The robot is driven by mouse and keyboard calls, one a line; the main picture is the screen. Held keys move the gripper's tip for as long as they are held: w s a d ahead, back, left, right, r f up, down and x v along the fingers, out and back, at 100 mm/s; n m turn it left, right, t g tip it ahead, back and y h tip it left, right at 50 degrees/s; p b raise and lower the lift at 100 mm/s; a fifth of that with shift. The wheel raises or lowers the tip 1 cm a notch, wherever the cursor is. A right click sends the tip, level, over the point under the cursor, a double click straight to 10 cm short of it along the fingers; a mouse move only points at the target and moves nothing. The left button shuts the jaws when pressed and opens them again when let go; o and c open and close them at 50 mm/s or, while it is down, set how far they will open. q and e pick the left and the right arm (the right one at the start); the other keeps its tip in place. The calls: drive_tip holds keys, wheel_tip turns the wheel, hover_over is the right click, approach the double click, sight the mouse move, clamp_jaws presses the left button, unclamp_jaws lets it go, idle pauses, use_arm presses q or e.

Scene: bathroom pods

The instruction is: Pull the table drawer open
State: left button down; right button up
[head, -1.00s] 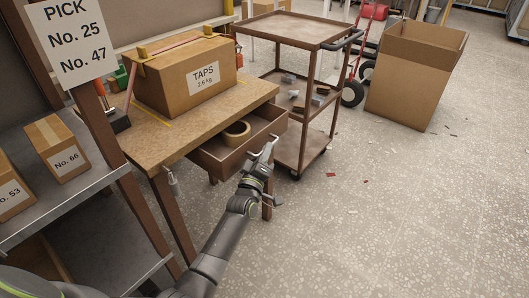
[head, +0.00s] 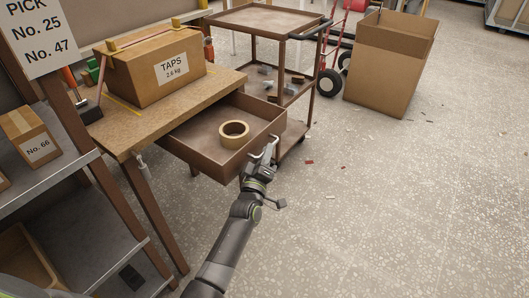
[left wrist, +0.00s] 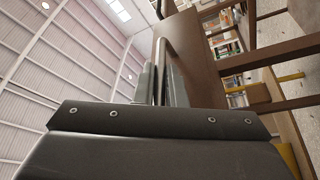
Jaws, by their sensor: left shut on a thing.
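The table drawer (head: 205,150) is pulled well out from under the table (head: 131,140) in the head view. A roll of tan tape (head: 234,134) lies inside it. My left gripper (head: 269,152) is at the drawer's front face, shut on the drawer handle (head: 252,158). In the left wrist view the handle bar (left wrist: 160,70) runs between the fingers, and the brown drawer front (left wrist: 200,75) is beside them. My right gripper is not in view.
A TAPS carton (head: 155,72) stands on the table. A brown cart (head: 270,20) stands close behind the drawer. A shelf with a No. 66 box (head: 32,140) is at the left. An open carton (head: 390,65) stands at the back right. The floor (head: 400,210) to the right is mostly clear.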

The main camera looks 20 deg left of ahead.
use_arm(q)
drive_tip(key=shift+f, duration=0.1)
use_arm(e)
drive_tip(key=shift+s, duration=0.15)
use_arm(q)
drive_tip(key=c, duration=1.5)
unclamp_jaws()
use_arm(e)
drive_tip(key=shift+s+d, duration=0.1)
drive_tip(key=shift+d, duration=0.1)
use_arm(q)
drive_tip(key=shift+s, duration=0.1)
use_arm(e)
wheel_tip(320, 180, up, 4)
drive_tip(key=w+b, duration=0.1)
use_arm(q)
drive_tip(key=shift+p+v, duration=1.6)
drive_tip(key=shift+v, duration=7.05)
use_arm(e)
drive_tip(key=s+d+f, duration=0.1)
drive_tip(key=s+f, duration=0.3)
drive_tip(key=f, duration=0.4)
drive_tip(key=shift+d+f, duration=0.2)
